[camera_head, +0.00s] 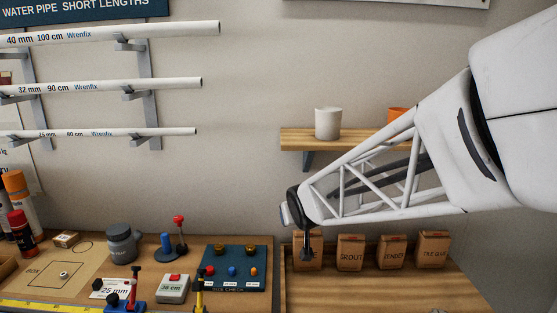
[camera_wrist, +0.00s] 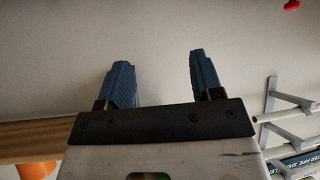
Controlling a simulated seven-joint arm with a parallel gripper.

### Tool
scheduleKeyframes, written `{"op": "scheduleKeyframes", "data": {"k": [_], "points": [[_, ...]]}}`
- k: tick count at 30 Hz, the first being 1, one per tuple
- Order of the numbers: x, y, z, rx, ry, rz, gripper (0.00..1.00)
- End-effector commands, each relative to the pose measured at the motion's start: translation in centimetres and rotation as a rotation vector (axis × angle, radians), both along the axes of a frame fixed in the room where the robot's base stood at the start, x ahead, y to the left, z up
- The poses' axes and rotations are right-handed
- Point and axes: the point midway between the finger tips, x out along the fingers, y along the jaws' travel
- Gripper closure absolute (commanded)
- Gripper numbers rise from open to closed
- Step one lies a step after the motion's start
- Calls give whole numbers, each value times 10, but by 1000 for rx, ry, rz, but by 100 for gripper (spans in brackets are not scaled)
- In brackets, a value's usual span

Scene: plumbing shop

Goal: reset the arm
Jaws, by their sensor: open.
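My gripper (camera_head: 285,213) is at the end of my white lattice arm, which reaches in from the right in the head view. It hangs in the air in front of the wall, left of and below the wall shelf. In the wrist view my gripper (camera_wrist: 160,72) shows two blue fingers spread apart, with only bare wall between them. It is open and empty. In the head view the fingers are small and seen side-on.
Below is a bench (camera_head: 370,285) with paper bags (camera_head: 350,252), a blue size-check board (camera_head: 236,280) and a grey pot (camera_head: 121,244). A shelf (camera_head: 292,139) bears a white cup (camera_head: 328,124). White pipes (camera_head: 100,87) hang on the left wall.

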Motion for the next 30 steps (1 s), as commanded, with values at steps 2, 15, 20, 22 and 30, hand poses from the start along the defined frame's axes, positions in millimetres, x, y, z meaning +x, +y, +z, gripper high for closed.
{"op": "scheduleKeyframes", "data": {"k": [2, 15, 20, 22, 30], "points": [[-30, -25, 7, -14, 55, -43, 40], [-217, -117, 7, -39, 427, -230, 40], [-279, -132, 1, -27, 547, -266, 40], [-298, -135, -1, -22, 586, -275, 40], [-331, -138, -6, -11, 652, -287, 40]]}}
